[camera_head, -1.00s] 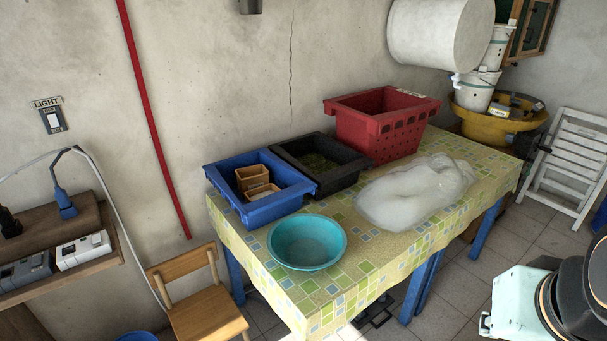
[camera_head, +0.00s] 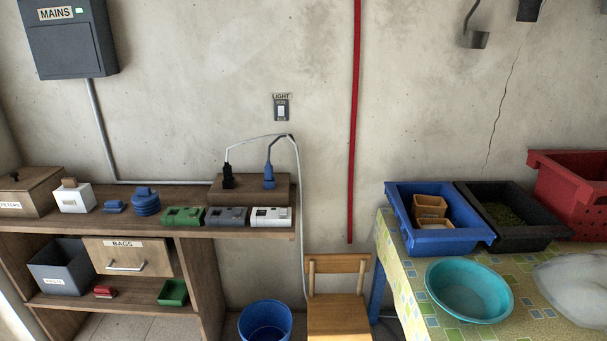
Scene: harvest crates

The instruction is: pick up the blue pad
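A small flat blue block (camera_head: 115,206), which looks like the blue pad, lies on the top of the wooden shelf unit at the left. It sits between a white box with a brown top (camera_head: 74,197) and a blue ribbed round container (camera_head: 146,202). It is small in the picture, so its exact shape is hard to tell. My gripper is not in view.
Green, grey and white devices (camera_head: 271,216) stand to the right on the shelf unit (camera_head: 60,226), before a socket block with plugs and cables. A wooden chair (camera_head: 338,312), a blue bucket (camera_head: 265,322) and the table with crates are further right.

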